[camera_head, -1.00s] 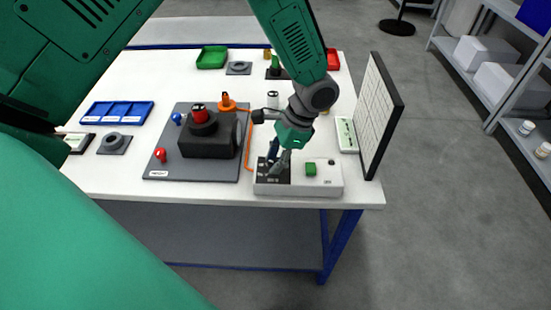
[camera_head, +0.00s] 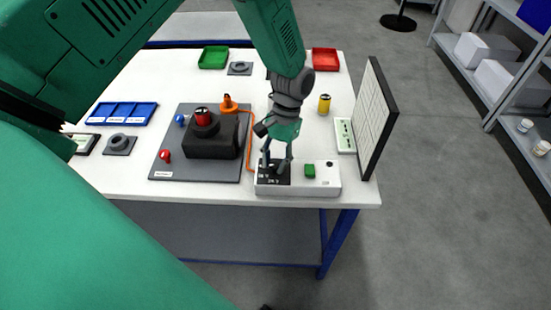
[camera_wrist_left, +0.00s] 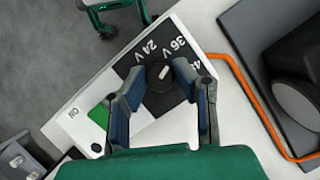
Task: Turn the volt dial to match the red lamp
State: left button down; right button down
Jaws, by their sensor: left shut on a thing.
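My left gripper (camera_head: 276,165) reaches down onto the white control box (camera_head: 325,180) at the table's front edge. In the left wrist view its fingers (camera_wrist_left: 160,95) are shut on the dark round volt dial (camera_wrist_left: 159,76), which has a pale mark on top. Labels 24 V, 36 V and a partly hidden one starting with 4 curve around the dial. I cannot tell exactly which label the mark meets. A red-topped cylinder (camera_head: 202,117), possibly the red lamp, sits upright on a black block (camera_head: 211,144). Part of a green mechanism (camera_wrist_left: 120,12), possibly my right gripper, shows at the wrist view's top edge.
A green button (camera_head: 310,171) is on the box right of the dial. An orange cable (camera_head: 250,150) runs left of the box. A white panel (camera_head: 372,120) stands upright at the right table edge. A yellow cylinder (camera_head: 324,104) stands behind. The blue tray (camera_head: 122,113) is left.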

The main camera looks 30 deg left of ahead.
pick_arm(q)
jog(key=shift+w+a+r+n+h, duration=0.1)
jog(key=shift+w+r+n+h, duration=0.1)
jog(key=shift+n, duration=0.3)
jog(key=shift+w+r+n+h, duration=0.1)
jog(key=shift+w+n+h, duration=0.1)
jog(key=shift+n, duration=0.3)
jog(key=shift+p, duration=0.3)
jog(key=c, duration=1.3)
grip_release()
jog(key=shift+c, duration=0.2)
jog(key=shift+o, duration=0.2)
jog(key=shift+f, duration=0.15)
jog(key=shift+s, duration=0.1)
